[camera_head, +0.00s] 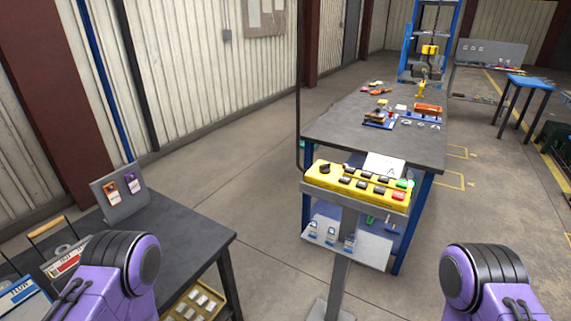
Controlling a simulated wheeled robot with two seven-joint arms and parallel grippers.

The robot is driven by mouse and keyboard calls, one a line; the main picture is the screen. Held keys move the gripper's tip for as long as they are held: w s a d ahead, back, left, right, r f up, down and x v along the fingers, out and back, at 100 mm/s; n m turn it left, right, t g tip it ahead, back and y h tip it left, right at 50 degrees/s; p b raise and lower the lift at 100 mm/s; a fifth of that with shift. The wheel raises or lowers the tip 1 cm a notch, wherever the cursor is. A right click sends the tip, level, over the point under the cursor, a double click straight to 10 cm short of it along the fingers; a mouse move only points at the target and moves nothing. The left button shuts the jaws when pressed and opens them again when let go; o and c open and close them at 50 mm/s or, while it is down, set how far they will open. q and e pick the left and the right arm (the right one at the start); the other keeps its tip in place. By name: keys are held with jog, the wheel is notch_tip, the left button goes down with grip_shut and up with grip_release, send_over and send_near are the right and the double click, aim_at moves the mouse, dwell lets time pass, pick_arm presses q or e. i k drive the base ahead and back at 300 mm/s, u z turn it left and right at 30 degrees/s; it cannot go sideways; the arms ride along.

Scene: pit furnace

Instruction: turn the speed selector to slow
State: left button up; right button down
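A yellow control box (358,186) sits on top of a grey stand (341,262) right of the middle of the head view. A round black knob (325,168) is at its left end and looks like the speed selector; its setting is too small to read. Several black buttons fill the middle of the box, with a green button (402,184) and a red one (397,195) at its right end. Purple parts of my two arms show at the bottom left and bottom right, well apart from the box. Neither gripper is in the picture.
A dark table (190,229) with a card holder (119,193) is at the left. A long workbench (340,127) with parts stands behind the control box. The floor (240,165) between the table and the stand is clear.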

aim_at(325, 169)
jog(key=u, duration=0.85)
jog(key=i, duration=0.8)
jog(key=z, duration=1)
